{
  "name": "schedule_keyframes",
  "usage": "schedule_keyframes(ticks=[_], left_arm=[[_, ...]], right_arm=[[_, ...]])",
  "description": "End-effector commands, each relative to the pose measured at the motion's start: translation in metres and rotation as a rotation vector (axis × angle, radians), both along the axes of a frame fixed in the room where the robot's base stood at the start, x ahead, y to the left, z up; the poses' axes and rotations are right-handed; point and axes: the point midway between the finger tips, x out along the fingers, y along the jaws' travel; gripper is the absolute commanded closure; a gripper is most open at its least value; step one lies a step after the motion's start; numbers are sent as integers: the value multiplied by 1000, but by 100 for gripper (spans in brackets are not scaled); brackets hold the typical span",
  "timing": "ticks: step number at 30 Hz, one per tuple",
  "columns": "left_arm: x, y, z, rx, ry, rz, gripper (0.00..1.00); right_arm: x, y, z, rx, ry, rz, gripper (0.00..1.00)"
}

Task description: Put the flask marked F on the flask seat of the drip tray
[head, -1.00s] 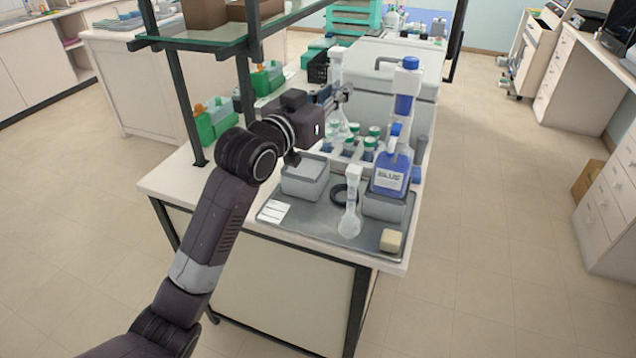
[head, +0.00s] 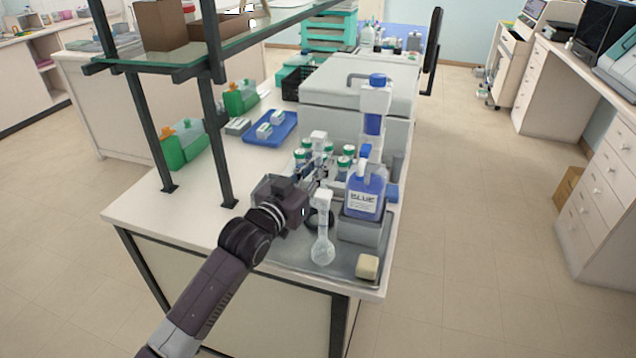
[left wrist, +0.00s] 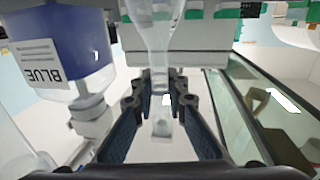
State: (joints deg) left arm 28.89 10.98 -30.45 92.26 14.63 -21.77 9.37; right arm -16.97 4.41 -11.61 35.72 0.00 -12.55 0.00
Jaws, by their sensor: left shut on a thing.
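My left gripper (head: 320,182) is shut on the neck of a clear glass flask (left wrist: 158,30), its fingers (left wrist: 160,105) on both sides of it. The grey drip tray (head: 345,268) lies at the near bench end. My right gripper is not in view.
Green-capped bottles (head: 345,158) stand behind. A shelf post (head: 219,130) rises left.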

Motion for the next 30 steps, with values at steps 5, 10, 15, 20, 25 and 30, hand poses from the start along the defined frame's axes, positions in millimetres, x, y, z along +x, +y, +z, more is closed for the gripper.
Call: schedule_keyframes(ticks=[5,10,15,20,25,30], left_arm=[[0,0,-17,0,2,0,100],[0,0,-42,0,1,-1,100],[0,-1,-48,-1,-3,-1,100],[0,0,-48,-1,-2,-1,100],[0,0,-53,0,-1,-1,100],[0,0,-58,0,0,0,86]], right_arm=[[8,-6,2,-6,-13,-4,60],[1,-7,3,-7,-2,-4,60],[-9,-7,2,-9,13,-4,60],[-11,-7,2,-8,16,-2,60],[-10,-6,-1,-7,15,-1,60],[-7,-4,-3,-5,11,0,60]])
